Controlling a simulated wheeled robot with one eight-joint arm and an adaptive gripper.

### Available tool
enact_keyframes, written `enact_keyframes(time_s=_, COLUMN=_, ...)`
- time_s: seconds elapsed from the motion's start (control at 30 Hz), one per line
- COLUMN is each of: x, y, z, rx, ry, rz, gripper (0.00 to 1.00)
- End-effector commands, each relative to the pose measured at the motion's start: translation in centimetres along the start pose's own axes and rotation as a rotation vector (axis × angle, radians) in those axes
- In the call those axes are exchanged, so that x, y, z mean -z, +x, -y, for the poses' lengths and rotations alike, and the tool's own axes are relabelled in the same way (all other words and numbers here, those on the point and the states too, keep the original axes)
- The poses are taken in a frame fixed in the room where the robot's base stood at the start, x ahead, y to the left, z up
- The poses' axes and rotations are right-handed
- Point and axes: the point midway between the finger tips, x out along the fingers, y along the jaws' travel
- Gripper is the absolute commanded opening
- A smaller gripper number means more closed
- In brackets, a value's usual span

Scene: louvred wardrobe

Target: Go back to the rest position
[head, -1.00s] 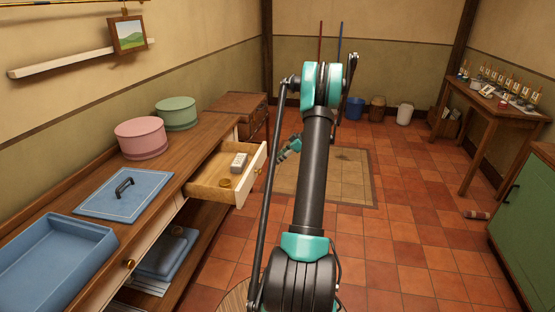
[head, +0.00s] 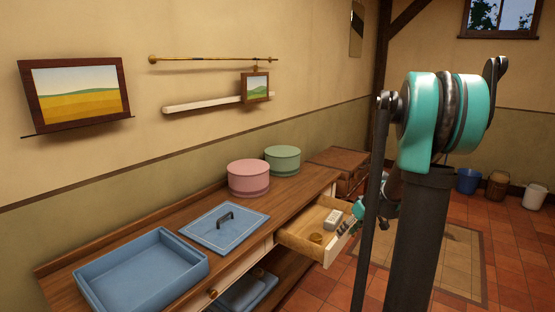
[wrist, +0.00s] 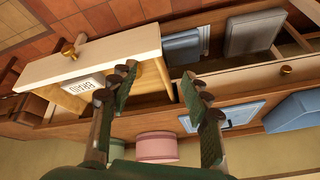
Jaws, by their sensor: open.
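My gripper (head: 352,222) is beside the front of the open drawer (head: 290,240) in the head view, partly behind my arm. In the wrist view my gripper (wrist: 160,88) has its two dark green fingers spread wide, with nothing between the tips. The drawer front (wrist: 95,57) shows beyond the left finger there. The head view does not show whether the gripper touches the drawer.
On the sideboard (head: 150,237) stand a blue tray (head: 145,290), a blue lid (head: 205,236) with a dark handle, a pink round box (head: 248,190) and a green one (head: 283,170). The open drawer juts into the room. Tiled floor (head: 515,262) is free at right.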

Motion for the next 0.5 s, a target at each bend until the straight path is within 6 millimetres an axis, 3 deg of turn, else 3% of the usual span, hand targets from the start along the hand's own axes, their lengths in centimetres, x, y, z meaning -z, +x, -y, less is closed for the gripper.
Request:
enact_keyframes(time_s=0.03, x=-1.0, y=-0.4, z=2.0, rx=-0.017, ry=0.023, rz=0.014, gripper=0.48)
enact_keyframes(time_s=0.2, x=-4.8, y=-1.5, z=7.2, rx=-0.091, ry=0.126, rz=0.048, gripper=0.48)
enact_keyframes(time_s=0.5, x=-13.3, y=-2.4, z=14.2, rx=-0.232, ry=0.289, rz=0.055, gripper=0.48)
